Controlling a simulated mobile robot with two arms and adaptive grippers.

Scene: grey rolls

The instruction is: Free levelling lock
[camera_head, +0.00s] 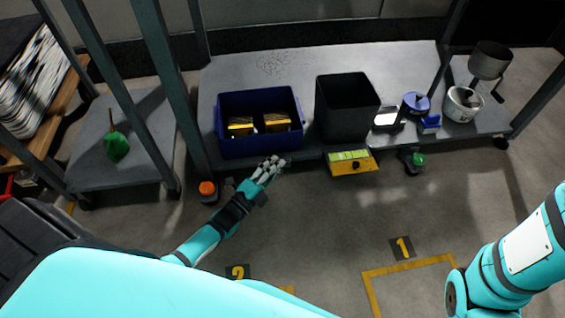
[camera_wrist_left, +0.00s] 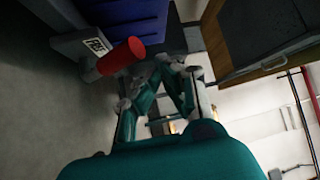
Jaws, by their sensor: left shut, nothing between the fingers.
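An orange-red knob (camera_head: 207,188) stands on a dark base at the front left foot of the cart. A green knob (camera_head: 417,159) stands on a similar base at the front right. My right gripper is out of view.
The grey cart (camera_head: 248,75) carries a blue bin (camera_head: 260,142) with yellow-and-black items, a black bin (camera_head: 345,115) and several small objects. A low side shelf (camera_head: 145,165) holds a green bottle (camera_head: 116,146). Grey posts rise at left. Floor in front is clear, with yellow markings.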

